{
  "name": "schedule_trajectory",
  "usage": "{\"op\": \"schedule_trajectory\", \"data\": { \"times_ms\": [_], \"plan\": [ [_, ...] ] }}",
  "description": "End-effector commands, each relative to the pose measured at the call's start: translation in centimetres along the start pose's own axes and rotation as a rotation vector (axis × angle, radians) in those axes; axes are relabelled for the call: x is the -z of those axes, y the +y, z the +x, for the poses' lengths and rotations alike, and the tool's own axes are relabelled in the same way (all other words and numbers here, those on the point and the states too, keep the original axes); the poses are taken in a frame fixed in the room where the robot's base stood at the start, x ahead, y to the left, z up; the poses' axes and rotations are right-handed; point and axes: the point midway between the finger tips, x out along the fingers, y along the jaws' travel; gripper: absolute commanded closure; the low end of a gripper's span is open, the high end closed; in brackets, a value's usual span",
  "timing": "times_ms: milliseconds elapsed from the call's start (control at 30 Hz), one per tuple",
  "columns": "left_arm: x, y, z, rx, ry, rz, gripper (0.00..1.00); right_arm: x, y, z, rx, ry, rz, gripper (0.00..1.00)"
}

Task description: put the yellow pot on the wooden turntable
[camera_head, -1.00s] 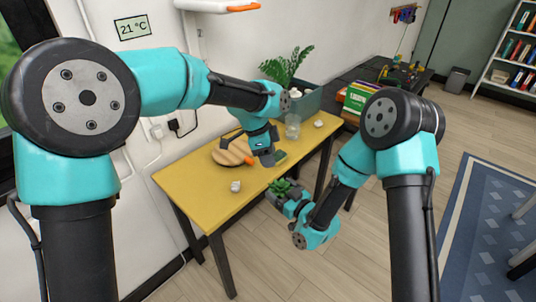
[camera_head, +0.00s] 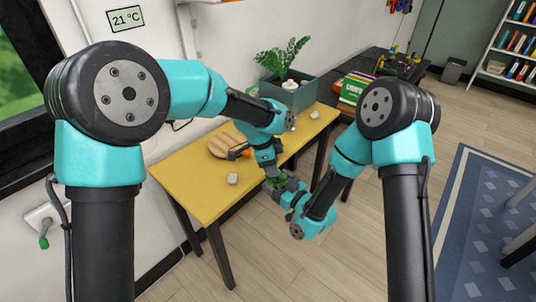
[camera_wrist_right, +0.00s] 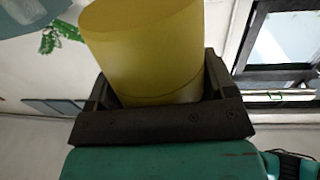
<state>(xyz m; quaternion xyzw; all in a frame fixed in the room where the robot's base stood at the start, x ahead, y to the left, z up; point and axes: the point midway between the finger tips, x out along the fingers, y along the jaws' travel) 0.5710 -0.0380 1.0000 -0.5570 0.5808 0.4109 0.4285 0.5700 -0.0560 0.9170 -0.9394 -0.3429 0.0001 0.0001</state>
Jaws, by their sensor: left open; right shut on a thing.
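The yellow pot (camera_wrist_right: 145,45) fills the middle of the right wrist view, between the dark jaws of my right gripper (camera_wrist_right: 160,95). In the head view my right gripper (camera_head: 283,184) is just off the table's front edge. The round wooden turntable (camera_head: 221,146) lies on the yellow table, left of both grippers, partly behind my left arm.
The yellow table (camera_head: 195,188) has a white lump (camera_head: 232,179) near its front and another (camera_head: 314,114) at its right end. An orange item (camera_head: 247,153) lies beside the turntable. A grey planter (camera_head: 300,92) with a fern stands at the back right.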

Motion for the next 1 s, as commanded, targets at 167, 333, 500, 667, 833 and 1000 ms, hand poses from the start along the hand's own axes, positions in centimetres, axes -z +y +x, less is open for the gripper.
{"op": "schedule_trajectory", "data": {
  "times_ms": [167,333,500,667,833,1000],
  "plan": [
    [0.0,0.0,2.7,-0.002,-0.001,0.000,0.54,0.0,0.0,0.0,0.000,0.001,0.000,0.67],
    [0.0,0.0,4.1,0.000,0.000,-0.001,0.54,0.0,0.0,0.0,0.000,0.001,0.000,0.67],
    [0.0,0.0,4.4,0.000,0.000,-0.001,0.54,0.0,0.0,0.0,0.000,0.001,0.000,0.67],
    [0.0,0.0,4.4,0.000,0.000,-0.001,0.54,0.0,0.0,0.0,0.000,0.001,0.000,0.67],
    [0.0,0.0,4.4,0.000,0.000,-0.001,0.68,0.0,0.0,0.0,0.000,0.001,0.000,0.67],
    [0.0,0.0,4.4,0.000,0.000,-0.001,0.84,0.0,0.0,0.0,0.000,0.001,0.000,0.67]
  ]
}}
